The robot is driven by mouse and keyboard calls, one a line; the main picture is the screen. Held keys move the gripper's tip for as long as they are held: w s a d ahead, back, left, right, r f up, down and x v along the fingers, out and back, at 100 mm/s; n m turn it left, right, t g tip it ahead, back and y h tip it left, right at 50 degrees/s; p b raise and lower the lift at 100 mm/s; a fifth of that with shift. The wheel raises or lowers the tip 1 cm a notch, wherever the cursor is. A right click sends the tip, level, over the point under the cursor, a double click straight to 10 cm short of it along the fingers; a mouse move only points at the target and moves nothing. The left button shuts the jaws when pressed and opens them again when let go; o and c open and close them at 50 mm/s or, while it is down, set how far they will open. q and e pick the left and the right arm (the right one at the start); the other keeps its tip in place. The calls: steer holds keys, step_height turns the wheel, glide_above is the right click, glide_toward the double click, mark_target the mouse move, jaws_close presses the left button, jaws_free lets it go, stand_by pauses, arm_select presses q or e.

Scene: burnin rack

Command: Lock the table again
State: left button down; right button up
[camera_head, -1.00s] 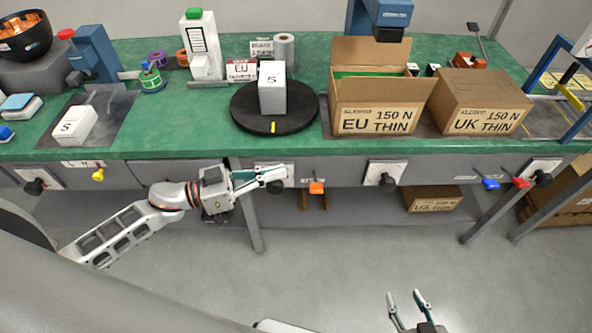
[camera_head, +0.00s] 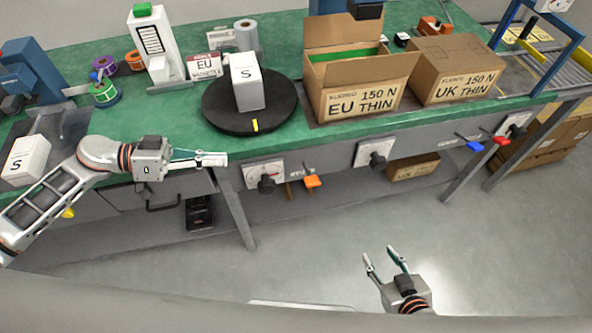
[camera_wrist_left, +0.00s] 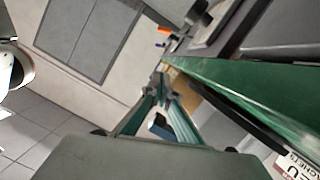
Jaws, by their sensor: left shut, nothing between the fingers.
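A black turntable (camera_head: 235,127) with a yellow mark (camera_head: 255,125) at its front stands on the green bench, bearing a white box marked S (camera_head: 246,86). Below the bench edge, a white plate (camera_head: 250,173) carries a black knob (camera_head: 267,184), with an orange lever (camera_head: 312,181) just right of it. Which of these locks the table I cannot tell. My left gripper (camera_head: 222,159) is shut and empty at the bench's front edge, left of and above the knob, apart from it. Its fingers (camera_wrist_left: 160,85) also show in the left wrist view. My right gripper (camera_head: 384,256) is open and empty above the floor.
Boxes marked EU (camera_head: 355,100) and UK (camera_head: 455,72) stand on the bench right of the turntable. Another black knob (camera_head: 378,160), a blue lever (camera_head: 470,143) and a red lever (camera_head: 500,140) line the front. A bench leg (camera_head: 235,210) stands below the left gripper. The floor in front is clear.

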arm_select(q)
steer(key=shift+d, duration=0.15)
arm_select(e)
steer(key=shift+d, duration=0.1)
arm_select(q)
glide_above(308, 174)
steer(key=s+a, duration=0.1)
steer(key=a, duration=0.2)
step_height(308, 174, down, 4)
steer(key=f, duration=0.1)
steer(key=s+f+b, duration=0.1)
steer(key=d+f, duration=0.1)
steer(key=f, duration=0.1)
steer(key=shift+s+d+f+b, duration=0.1)
steer(key=shift+s+b, duration=0.15)
steer(key=shift+b, duration=0.15)
arm_select(e)
steer(key=shift+w+d+f, duration=0.2)
steer(key=shift+w+f, duration=0.1)
steer(key=shift+f, duration=0.15)
steer(key=shift+r, duration=0.1)
